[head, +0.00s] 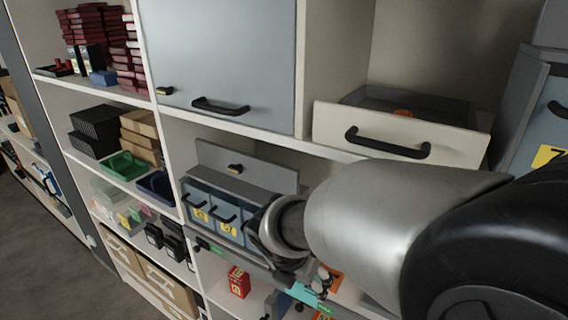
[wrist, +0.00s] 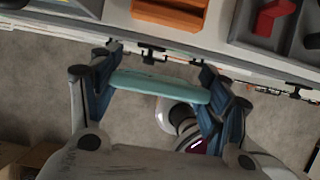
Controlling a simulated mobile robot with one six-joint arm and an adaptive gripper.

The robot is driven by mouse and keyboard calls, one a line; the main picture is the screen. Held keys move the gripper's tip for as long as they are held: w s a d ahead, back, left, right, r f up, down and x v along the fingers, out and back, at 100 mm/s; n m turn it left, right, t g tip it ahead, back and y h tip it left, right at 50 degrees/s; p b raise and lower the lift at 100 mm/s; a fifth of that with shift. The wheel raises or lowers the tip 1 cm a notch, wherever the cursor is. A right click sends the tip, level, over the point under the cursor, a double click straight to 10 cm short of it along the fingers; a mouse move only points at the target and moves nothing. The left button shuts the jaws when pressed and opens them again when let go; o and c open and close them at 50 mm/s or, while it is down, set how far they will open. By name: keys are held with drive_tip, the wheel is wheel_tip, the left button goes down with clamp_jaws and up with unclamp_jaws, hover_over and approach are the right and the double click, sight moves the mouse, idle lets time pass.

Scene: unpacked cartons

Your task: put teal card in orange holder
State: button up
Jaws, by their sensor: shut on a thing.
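The teal card (wrist: 160,86) lies across my gripper (wrist: 158,72) in the wrist view, its two ends held between the blue-padded fingers. In the head view the teal card (head: 303,294) is a small strip below my wrist, and my gripper there is mostly hidden by my arm. The orange holder (wrist: 170,12) is at the top of the wrist view, on the grey shelf beyond the fingertips. The card is apart from it. An orange piece (head: 334,278) beside my gripper in the head view may be this holder; it is partly covered.
A red piece (wrist: 273,16) sits in a dark tray to the right of the holder. A shelf edge with clips crosses the wrist view, with floor below. In the head view, blue-grey bins (head: 227,212), a half-open cream drawer (head: 398,134) and a red box (head: 238,282) stand near my arm.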

drive_tip(key=shift+w+d+f+b, duration=0.15)
drive_tip(key=shift+w+d+f, duration=0.45)
drive_tip(key=shift+w+d, duration=0.65)
drive_tip(key=shift+w+d+f+b, duration=0.15)
drive_tip(key=shift+w+d+f, duration=0.6)
drive_tip(key=shift+w, duration=0.95)
drive_tip(key=shift+w+d+f+b, duration=0.15)
drive_tip(key=shift+w+d+f, duration=0.25)
drive_tip(key=shift+w+d, duration=0.95)
drive_tip(key=shift+w+a, duration=0.1)
drive_tip(key=shift+a, duration=0.05)
drive_tip(key=shift+f, duration=0.2)
drive_tip(key=o, duration=1)
